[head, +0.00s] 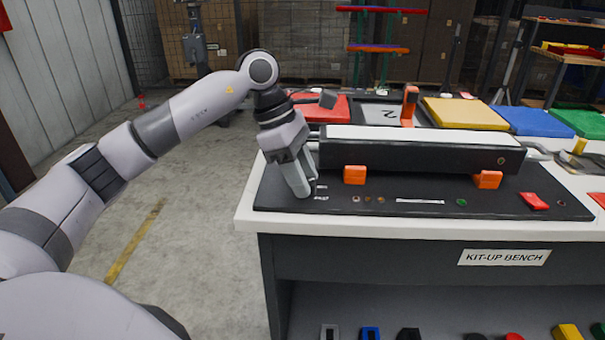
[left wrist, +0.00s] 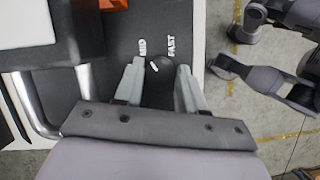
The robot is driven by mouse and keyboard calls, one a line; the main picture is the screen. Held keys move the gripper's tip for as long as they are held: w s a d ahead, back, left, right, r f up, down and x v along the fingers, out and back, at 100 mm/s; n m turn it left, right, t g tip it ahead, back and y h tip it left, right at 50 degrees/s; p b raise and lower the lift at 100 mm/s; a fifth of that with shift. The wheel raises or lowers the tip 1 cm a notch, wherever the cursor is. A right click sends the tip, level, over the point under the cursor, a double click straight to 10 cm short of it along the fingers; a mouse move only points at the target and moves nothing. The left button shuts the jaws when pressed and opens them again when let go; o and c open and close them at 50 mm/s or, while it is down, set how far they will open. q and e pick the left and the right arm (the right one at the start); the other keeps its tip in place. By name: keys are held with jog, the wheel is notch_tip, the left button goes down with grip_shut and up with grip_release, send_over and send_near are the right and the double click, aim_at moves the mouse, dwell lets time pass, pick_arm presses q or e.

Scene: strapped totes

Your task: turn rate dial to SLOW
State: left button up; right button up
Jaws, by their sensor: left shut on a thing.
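The rate dial (left wrist: 160,75) is a small dark round knob with a short white mark, on the black panel (left wrist: 112,45). The white labels MID (left wrist: 143,47) and FAST (left wrist: 171,45) are beside it. The mark sits on the dial's label side, towards MID; its exact setting is hard to tell, and I cannot make out a SLOW label. My left gripper (left wrist: 158,70) has a grey finger on each side of the dial and is shut on it. In the head view the left gripper (head: 298,190) points down at the panel's left end and hides the dial. My right gripper is not in view.
A long black machine with a white top (head: 420,150) stands behind the gripper, with orange blocks (head: 355,175) at its front. A metal side bar (left wrist: 40,110) is close to the left gripper. A red switch (head: 534,201) is at the panel's right. Coloured totes (head: 465,113) stand behind.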

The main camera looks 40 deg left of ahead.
pick_arm(q)
jog(key=shift+n, duration=0.3)
jog(key=n+t, duration=0.1)
jog(key=n, duration=0.1)
jog(key=n+t+y, duration=0.1)
jog(key=n, duration=0.2)
jog(key=shift+s+d+n, duration=0.1)
jog(key=shift+s+n, duration=0.05)
jog(key=shift+n, duration=0.15)
jog(key=n+y, duration=0.1)
jog(key=n, duration=0.1)
jog(key=n+t+y, duration=0.1)
jog(key=n, duration=0.2)
jog(key=shift+d, duration=0.1)
jog(key=shift+n, duration=0.3)
jog(key=o, duration=1)
jog(key=v, duration=0.7)
jog(key=shift+s+r+p, duration=0.1)
jog(key=shift+p, duration=0.3)
